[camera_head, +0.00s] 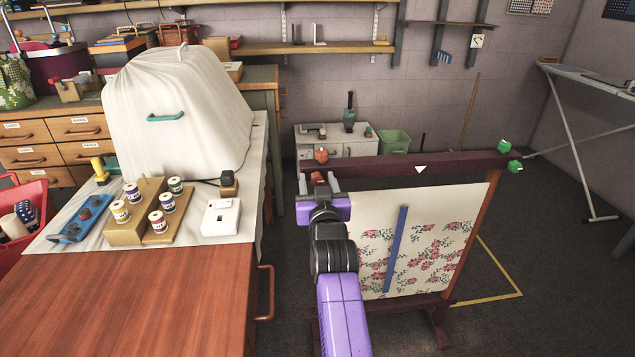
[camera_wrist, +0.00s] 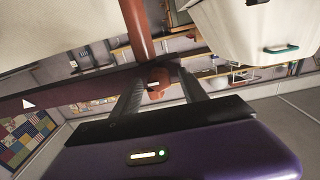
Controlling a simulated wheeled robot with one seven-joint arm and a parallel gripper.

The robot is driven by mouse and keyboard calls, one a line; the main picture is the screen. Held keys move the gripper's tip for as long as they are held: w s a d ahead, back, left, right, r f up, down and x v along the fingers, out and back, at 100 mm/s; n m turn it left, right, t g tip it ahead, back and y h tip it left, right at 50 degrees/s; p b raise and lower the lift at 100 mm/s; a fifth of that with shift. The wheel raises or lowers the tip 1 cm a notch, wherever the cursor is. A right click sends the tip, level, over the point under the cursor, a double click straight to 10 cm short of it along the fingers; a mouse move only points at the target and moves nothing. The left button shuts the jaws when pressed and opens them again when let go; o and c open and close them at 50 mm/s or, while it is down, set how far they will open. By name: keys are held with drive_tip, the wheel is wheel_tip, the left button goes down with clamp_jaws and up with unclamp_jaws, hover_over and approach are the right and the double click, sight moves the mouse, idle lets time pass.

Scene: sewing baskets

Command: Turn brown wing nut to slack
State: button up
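A fabric frame has a dark red top bar (camera_head: 390,168) with a white triangle on it. At its left end I see two brown knobs, an upper wing nut (camera_head: 321,155) and a lower wing nut (camera_head: 318,178). My gripper (camera_head: 318,174) is at that end, its fingers apart on either side of the lower one. In the wrist view a brown wing nut (camera_wrist: 158,78) shows between the fingertips of my gripper (camera_wrist: 161,72), with a gap seeming to remain at the sides. Its contact with the fingers cannot be made out.
Two green wing nuts (camera_head: 504,145) are at the frame's right end. Floral cloth (camera_head: 430,240) with a blue strip (camera_head: 397,250) hangs below the bar. A wooden table (camera_head: 130,300) with a covered machine (camera_head: 180,110) and thread spools stands left.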

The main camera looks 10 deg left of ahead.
clamp_jaws()
